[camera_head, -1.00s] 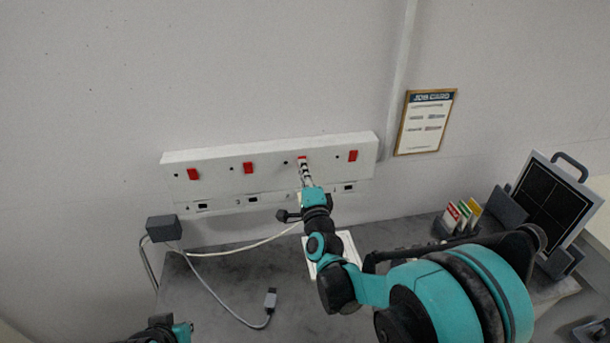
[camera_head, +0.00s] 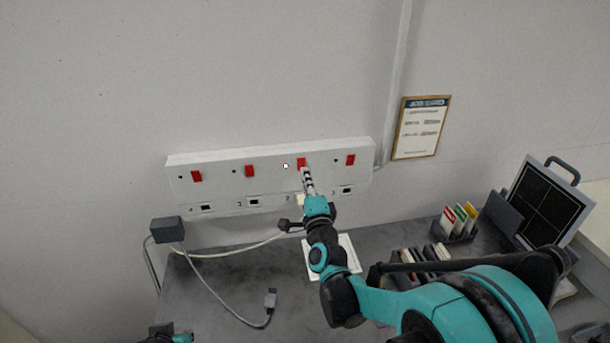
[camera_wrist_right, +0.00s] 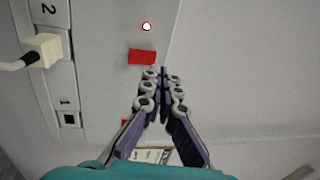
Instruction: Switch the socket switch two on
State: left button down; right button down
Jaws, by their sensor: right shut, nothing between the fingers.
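A white socket panel (camera_head: 225,185) on the wall carries a row of red rocker switches. Switch two (camera_head: 301,162) is third from the left. It also shows in the right wrist view (camera_wrist_right: 142,57), close beyond my fingertips. The indicator (camera_head: 285,166) beside it glows white with a red rim, also in the right wrist view (camera_wrist_right: 147,27). My right gripper (camera_head: 305,171) is shut and empty, its tips at the lower edge of switch two; I cannot tell whether they touch.
A plug (camera_wrist_right: 42,50) sits in socket two. Switch four (camera_head: 196,176), switch three (camera_head: 250,171) and switch one (camera_head: 350,159) have dark indicators. A grey adapter (camera_head: 167,230) and a cable connector (camera_head: 270,298) are at the left. A job card (camera_head: 421,127) hangs at right.

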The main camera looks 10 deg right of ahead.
jog(key=s+r+p, duration=0.1)
jog(key=s, duration=0.7)
jog(key=shift+s+r, duration=0.15)
jog(key=shift+s, duration=0.25)
